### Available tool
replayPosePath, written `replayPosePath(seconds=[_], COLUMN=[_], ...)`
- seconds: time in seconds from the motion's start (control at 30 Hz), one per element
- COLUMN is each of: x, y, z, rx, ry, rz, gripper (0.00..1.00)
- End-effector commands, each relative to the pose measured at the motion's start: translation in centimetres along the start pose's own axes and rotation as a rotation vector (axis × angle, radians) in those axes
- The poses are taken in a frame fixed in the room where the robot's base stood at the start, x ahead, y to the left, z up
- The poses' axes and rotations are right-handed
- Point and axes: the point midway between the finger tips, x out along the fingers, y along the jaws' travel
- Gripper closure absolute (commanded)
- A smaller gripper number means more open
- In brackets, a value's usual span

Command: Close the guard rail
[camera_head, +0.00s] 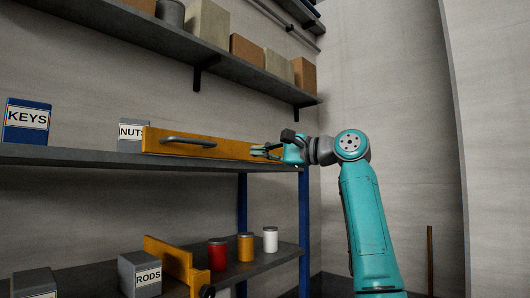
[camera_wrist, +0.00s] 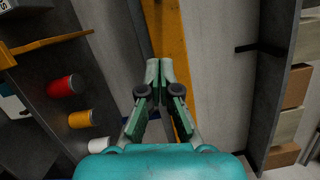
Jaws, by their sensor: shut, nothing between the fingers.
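A long orange rail (camera_head: 215,146) with a dark bar handle (camera_head: 187,141) runs along the front of the middle shelf, in front of the box marked NUTS. Its right part lies behind my gripper. My gripper (camera_head: 262,151) is at the right end of this rail, well right of the handle. In the wrist view my gripper (camera_wrist: 160,70) has its fingertips together with nothing between them, and the orange rail (camera_wrist: 171,35) passes just behind them. I cannot tell whether the fingertips touch the rail.
A second orange rail (camera_head: 170,262) with a dark knob stands on the lower shelf beside the RODS box (camera_head: 140,275). Red (camera_head: 217,254), orange (camera_head: 245,247) and white (camera_head: 270,240) cans stand right of it. The KEYS box (camera_head: 27,122) is at left. A loaded shelf (camera_head: 240,78) hangs above.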

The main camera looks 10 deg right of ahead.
Motion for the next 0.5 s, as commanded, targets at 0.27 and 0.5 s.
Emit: replayPosePath(seconds=[0.27, 0.5], x=[4.5, 6.5], y=[0.0, 0.1], z=[0.1, 1.3], rx=[0.001, -0.003], ry=[-0.002, -0.002], rz=[0.001, 0.0], gripper=[1.0, 1.0])
